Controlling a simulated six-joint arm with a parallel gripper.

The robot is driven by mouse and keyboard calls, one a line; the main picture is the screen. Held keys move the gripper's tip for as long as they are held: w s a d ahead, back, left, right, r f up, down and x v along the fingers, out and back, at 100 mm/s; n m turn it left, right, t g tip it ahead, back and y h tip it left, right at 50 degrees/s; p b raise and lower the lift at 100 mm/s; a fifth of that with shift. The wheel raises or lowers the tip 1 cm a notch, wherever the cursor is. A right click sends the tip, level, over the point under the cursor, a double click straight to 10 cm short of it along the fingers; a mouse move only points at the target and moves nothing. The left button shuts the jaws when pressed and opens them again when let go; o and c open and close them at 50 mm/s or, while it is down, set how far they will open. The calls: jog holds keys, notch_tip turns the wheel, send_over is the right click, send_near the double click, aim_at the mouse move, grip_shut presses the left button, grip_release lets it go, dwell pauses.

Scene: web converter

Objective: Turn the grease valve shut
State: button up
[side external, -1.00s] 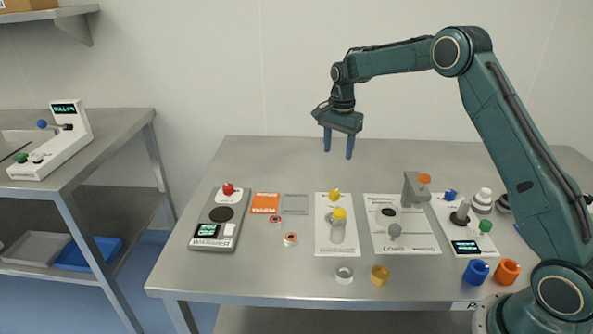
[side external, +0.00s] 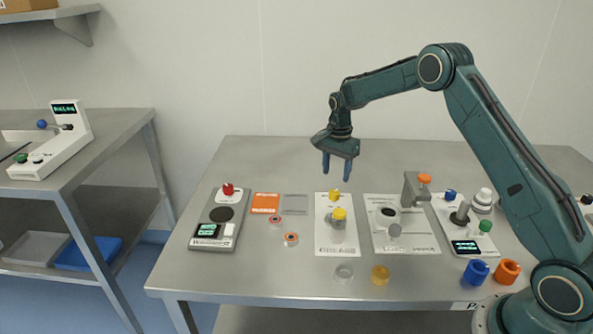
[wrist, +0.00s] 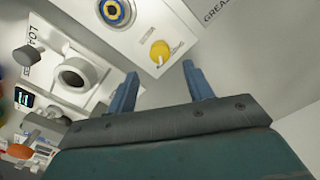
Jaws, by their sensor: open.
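The grease valve plate (side external: 335,245) is a white panel on the table below my gripper. A small yellow knob (side external: 333,193) sits at its far end, and a grey cylinder with a yellow top (side external: 338,222) stands nearer the front. In the wrist view the yellow knob (wrist: 159,52) has a pointer and small markings beside it. Part of a "GREAS" label (wrist: 217,11) shows close by. My gripper (side external: 337,177) points down just above the knob, apart from it. In the wrist view its blue fingers (wrist: 160,72) are spread and empty, with the knob beyond the gap between them.
A neighbouring white panel (side external: 420,246) with a grey post and orange knob (side external: 424,178) stands to the right. A scale-like device with a red knob (side external: 228,189) is at left. Blue (side external: 475,271) and orange (side external: 508,270) rings lie at front right. The table behind the panels is clear.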

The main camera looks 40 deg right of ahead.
aim_at(335, 191)
jog(key=shift+f, duration=3.4)
jog(key=shift+c, duration=0.2)
jog(key=c, duration=0.9)
